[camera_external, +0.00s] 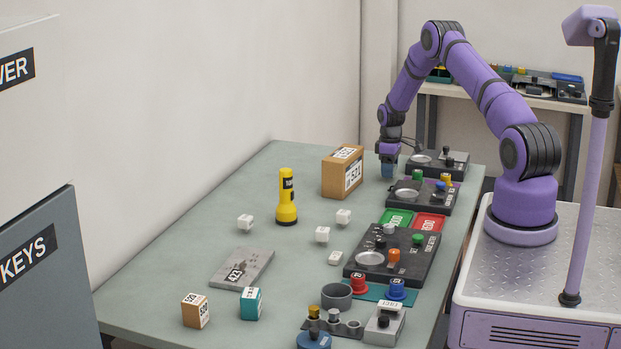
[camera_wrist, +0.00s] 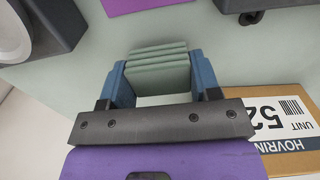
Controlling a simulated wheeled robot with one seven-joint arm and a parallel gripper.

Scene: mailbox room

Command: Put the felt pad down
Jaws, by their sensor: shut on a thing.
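The felt pad (camera_wrist: 158,74) is grey-green and looks like a small block of stacked layers in the wrist view. It sits between the two blue fingers of my gripper (camera_wrist: 160,82), which is shut on it. In the external view my gripper (camera_external: 388,160) points down at the far end of the table (camera_external: 200,230), just right of the cardboard box. The pad cannot be made out there, its colour being close to the table's. I cannot tell whether the pad touches the table.
A cardboard box (camera_external: 342,175) stands left of my gripper and also shows in the wrist view (camera_wrist: 290,125). Dark panels with knobs, one (camera_external: 420,196) in front, line the right side. A yellow flashlight (camera_external: 287,198) stands mid-table. Bare table lies left of the flashlight.

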